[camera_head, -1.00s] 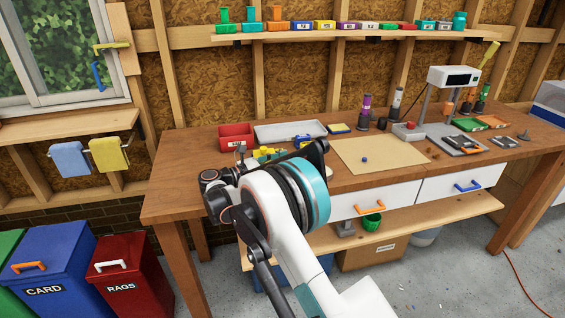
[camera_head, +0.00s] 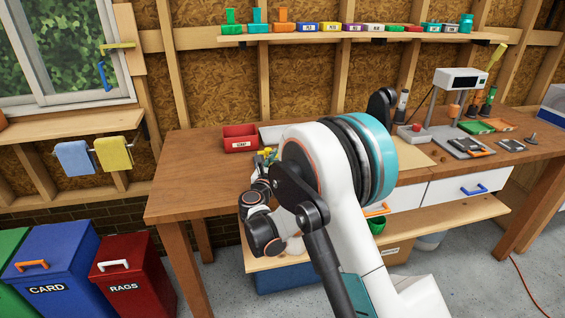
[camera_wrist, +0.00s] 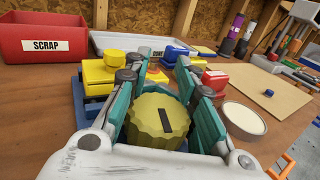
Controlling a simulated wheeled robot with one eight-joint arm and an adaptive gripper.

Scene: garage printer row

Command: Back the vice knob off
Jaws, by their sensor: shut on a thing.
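The vice knob (camera_wrist: 157,122) is a ribbed yellow disc with a dark bar mark on its face, in the lower middle of the wrist view. My gripper (camera_wrist: 161,76) is shut on it, with a teal finger on each side. The mark leans slightly left at its top. The vice (camera_wrist: 100,76) shows beyond the fingers as yellow blocks on a blue base; my fingers hide part of it. In the head view my arm covers most of the vice and the gripper.
A red SCRAP bin (camera_wrist: 42,40) and a pale grey tray (camera_wrist: 135,42) stand behind the vice. A white-topped round thing (camera_wrist: 244,118) is close by on the right. A tan mat (camera_wrist: 262,88) lies further right. Drawers (camera_head: 470,185) are under the bench (camera_head: 190,178).

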